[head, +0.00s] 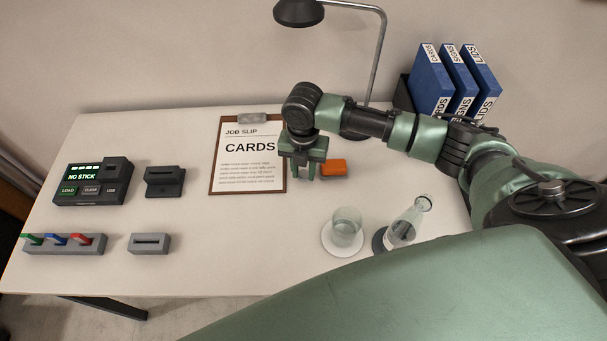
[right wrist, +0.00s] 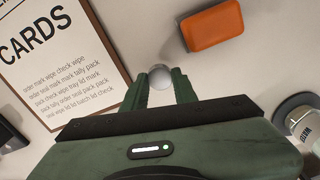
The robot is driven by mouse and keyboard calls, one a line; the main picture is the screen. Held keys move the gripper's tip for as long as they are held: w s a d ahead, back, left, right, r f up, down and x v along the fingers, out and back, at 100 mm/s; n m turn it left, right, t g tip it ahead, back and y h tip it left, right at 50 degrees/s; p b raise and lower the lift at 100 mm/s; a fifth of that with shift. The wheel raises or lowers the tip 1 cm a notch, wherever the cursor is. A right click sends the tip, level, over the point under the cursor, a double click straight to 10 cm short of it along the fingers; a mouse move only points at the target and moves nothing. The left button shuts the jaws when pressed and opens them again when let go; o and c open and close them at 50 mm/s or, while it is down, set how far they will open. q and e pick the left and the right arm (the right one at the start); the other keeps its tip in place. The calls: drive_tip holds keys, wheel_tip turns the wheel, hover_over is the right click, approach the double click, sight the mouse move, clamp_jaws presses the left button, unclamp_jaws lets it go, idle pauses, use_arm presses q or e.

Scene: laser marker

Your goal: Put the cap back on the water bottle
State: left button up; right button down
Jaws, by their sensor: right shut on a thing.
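The water bottle (head: 403,226) is clear with an open mouth and stands on a dark coaster, right of the middle of the table. In the right wrist view only part of the bottle (right wrist: 309,127) shows at the right edge, with part of a label. My right gripper (head: 304,175) is over the table by the clipboard's right edge, left of and behind the bottle. In the right wrist view the gripper (right wrist: 160,84) is shut on a small round grey cap (right wrist: 160,75) between its fingertips. The cap is hidden in the head view. My left gripper is not in view.
A drinking glass (head: 347,227) on a white coaster stands just left of the bottle. An orange block (head: 332,168) lies right of the gripper. A clipboard (head: 247,184), lamp (head: 378,50) and blue binders (head: 430,80) are farther back. Small devices (head: 92,187) stand at the left.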

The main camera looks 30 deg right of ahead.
sight(303, 175)
wheel_tip(303, 175, up, 18)
drive_tip(key=shift+f+b, duration=0.25)
drive_tip(key=shift+b, duration=0.1)
idle(0.4)
drive_tip(key=s+a+m, duration=0.2)
drive_tip(key=s+m, duration=0.3)
drive_tip(key=m, duration=0.9)
drive_tip(key=s+a+m, duration=0.2)
drive_tip(key=s+m, duration=0.3)
drive_tip(key=m, duration=0.9)
drive_tip(key=shift+s+a+r, duration=0.15)
drive_tip(key=shift+s+r, duration=0.25)
drive_tip(key=shift+r, duration=0.05)
drive_tip(key=shift+s, duration=0.1)
